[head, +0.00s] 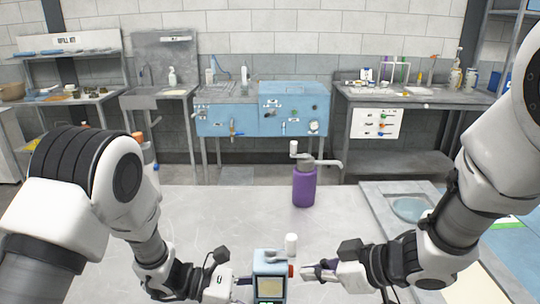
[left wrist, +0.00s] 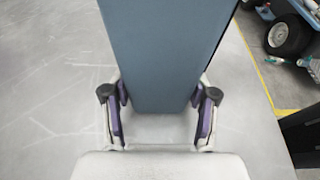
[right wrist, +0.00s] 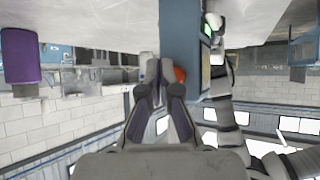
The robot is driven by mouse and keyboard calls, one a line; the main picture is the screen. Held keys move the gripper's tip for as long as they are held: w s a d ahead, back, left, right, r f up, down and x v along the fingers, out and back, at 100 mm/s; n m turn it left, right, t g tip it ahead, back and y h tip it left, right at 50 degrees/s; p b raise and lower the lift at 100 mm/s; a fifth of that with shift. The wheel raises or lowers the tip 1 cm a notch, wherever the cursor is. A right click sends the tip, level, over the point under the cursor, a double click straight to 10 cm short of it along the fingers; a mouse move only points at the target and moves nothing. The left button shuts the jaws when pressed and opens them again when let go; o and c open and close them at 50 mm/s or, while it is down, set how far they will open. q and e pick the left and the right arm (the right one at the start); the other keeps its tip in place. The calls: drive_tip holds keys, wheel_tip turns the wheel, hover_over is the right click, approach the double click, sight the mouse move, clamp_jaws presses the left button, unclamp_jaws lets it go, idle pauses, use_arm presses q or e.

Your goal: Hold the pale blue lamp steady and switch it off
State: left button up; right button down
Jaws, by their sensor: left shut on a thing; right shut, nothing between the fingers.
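The pale blue lamp (head: 270,268) stands upright at the front middle of the table, with a lit green strip low on its front. A red-orange button (head: 291,271) sits on its right side; it also shows in the right wrist view (right wrist: 180,75). My left gripper (head: 242,281) is shut on the lamp from the left; in the left wrist view its fingers (left wrist: 160,115) lie on both sides of the blue body (left wrist: 160,50). My right gripper (head: 308,271) is shut and empty, its tips at or very near the button. I cannot tell if they touch.
A white cylinder (head: 291,244) stands just behind the lamp. A purple pump bottle (head: 304,187) stands farther back on the table. The table (head: 215,215) is clear at middle left.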

drive_tip(key=shift+d, duration=0.1)
use_arm(q)
drive_tip(key=o, duration=1.2)
use_arm(e)
drive_tip(key=d, duration=0.5)
drive_tip(key=shift+d, duration=0.35)
